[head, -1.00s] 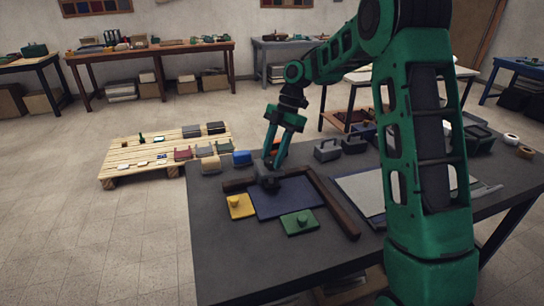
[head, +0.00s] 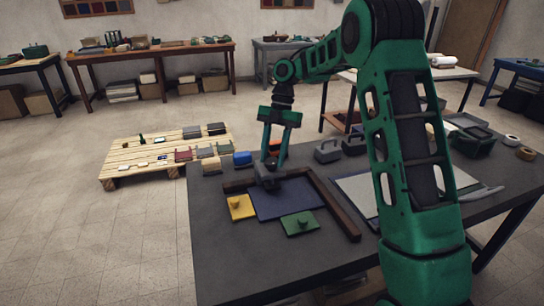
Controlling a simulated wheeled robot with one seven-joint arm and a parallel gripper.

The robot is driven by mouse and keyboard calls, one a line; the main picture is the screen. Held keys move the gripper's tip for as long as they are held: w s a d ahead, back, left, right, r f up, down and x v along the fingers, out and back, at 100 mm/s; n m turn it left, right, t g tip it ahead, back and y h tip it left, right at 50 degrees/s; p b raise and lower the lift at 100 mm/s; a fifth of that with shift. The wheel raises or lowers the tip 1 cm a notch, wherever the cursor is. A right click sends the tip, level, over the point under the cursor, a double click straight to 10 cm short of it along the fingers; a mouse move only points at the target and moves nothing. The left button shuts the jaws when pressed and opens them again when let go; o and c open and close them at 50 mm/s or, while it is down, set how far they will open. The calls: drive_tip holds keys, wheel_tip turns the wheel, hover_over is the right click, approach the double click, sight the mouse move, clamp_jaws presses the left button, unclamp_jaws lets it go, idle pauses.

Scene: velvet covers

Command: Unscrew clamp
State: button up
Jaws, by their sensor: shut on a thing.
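My gripper (head: 270,165) points down at the far left of the dark blue panel (head: 290,202) on the grey table. It is shut on a small dark grey thing, which looks like the clamp (head: 268,182), at the panel's far edge by the brown wooden strips (head: 335,210). The fingers hide part of the clamp, and its screw is too small to make out. A yellow plate with a knob (head: 240,207) lies left of the panel. A green plate with a knob (head: 299,224) lies at its near edge.
Grey box-like things with handles (head: 327,151) and a blue block (head: 242,158) stand toward the table's back. A pale flat sheet (head: 357,190) lies to the right, partly behind my arm. The table's front left (head: 235,260) is clear.

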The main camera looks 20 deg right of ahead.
drive_tip(key=shift+w+a, duration=0.1)
drive_tip(key=o, duration=1)
drive_tip(key=shift+r, duration=0.1)
drive_tip(key=shift+v, duration=5.3)
